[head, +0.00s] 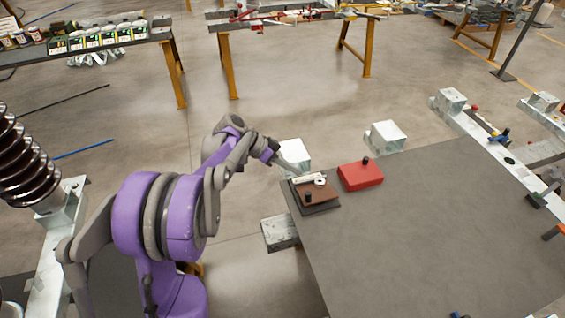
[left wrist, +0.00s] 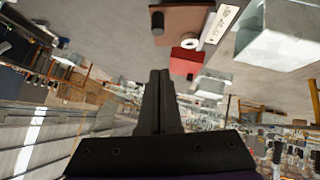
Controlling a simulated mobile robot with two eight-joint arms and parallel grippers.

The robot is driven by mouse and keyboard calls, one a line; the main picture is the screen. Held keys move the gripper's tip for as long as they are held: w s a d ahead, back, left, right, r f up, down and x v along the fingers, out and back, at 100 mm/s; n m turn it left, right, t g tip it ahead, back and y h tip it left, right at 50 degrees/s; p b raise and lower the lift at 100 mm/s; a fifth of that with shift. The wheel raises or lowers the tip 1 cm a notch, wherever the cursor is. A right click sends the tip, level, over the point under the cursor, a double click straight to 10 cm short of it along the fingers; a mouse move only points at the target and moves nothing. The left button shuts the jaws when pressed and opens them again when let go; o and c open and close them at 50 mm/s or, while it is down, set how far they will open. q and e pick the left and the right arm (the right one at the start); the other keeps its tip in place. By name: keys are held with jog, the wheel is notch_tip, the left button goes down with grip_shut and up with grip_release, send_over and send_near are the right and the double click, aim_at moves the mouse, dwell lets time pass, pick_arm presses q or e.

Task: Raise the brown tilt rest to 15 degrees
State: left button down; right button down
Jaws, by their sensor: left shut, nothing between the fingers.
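My right gripper is not in view.
A red box (head: 360,176) with a black knob stands right of the rest. The grey table (head: 430,230) is bare across its middle. White blocks (head: 386,136) stand beyond its far edge, and a metal frame with blue-handled parts (head: 498,136) runs along the right.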

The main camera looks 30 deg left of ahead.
aim_at(310, 192)
pick_arm(q)
jog(key=d+f, duration=0.3)
jog(key=f, duration=0.3)
jog(key=shift+w, duration=0.25)
jog(key=shift+d+f, duration=0.1)
jog(key=shift+s+d+f+b, duration=0.15)
jog(key=shift+d+f+b, duration=0.1)
jog(key=shift+f+b, duration=0.4)
jog(key=shift+s+r, duration=0.1)
jog(key=shift+r, duration=0.05)
jog(key=shift+a, duration=0.1)
